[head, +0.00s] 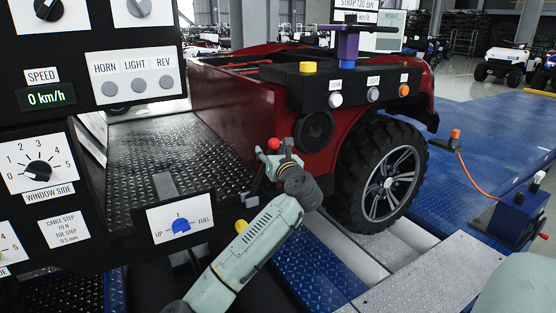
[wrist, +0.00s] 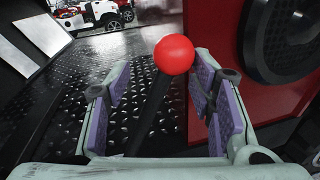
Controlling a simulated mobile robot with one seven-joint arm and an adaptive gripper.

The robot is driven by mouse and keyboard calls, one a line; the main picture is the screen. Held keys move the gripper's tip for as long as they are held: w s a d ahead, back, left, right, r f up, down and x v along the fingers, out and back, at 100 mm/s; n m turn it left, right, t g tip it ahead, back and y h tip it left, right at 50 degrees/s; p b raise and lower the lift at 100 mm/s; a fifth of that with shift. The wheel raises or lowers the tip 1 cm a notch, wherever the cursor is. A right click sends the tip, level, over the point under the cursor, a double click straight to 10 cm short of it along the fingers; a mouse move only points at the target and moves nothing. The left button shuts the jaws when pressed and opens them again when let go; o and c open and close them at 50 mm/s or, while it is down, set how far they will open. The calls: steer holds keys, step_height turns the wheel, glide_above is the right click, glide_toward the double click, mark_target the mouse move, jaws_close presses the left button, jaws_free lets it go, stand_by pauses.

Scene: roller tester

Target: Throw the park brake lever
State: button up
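A lever with a red ball knob (wrist: 174,55) on a black shaft (wrist: 151,112) stands in front of my gripper in the wrist view. The label of this lever is not readable here. The knob also shows in the head view (head: 274,144), beside the red vehicle's side. My gripper (wrist: 165,95) is open, with one purple-padded finger on each side of the shaft. The knob appears between and slightly beyond the fingertips, nearer the right finger. I cannot tell whether a finger touches it. In the head view my gripper (head: 277,163) partly hides the lever.
The red vehicle (head: 232,115) with a large wheel (head: 383,175) is close on the right. A black control panel (head: 85,150) with dials fills the left; its speed display reads 0 km/h. A small UP–FULL dial panel (head: 180,224) is near my arm. Dark tread plate (head: 160,140) lies behind.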

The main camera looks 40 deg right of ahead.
steer(key=v, duration=1)
steer(key=shift+s, duration=0.35)
steer(key=shift+a, duration=0.1)
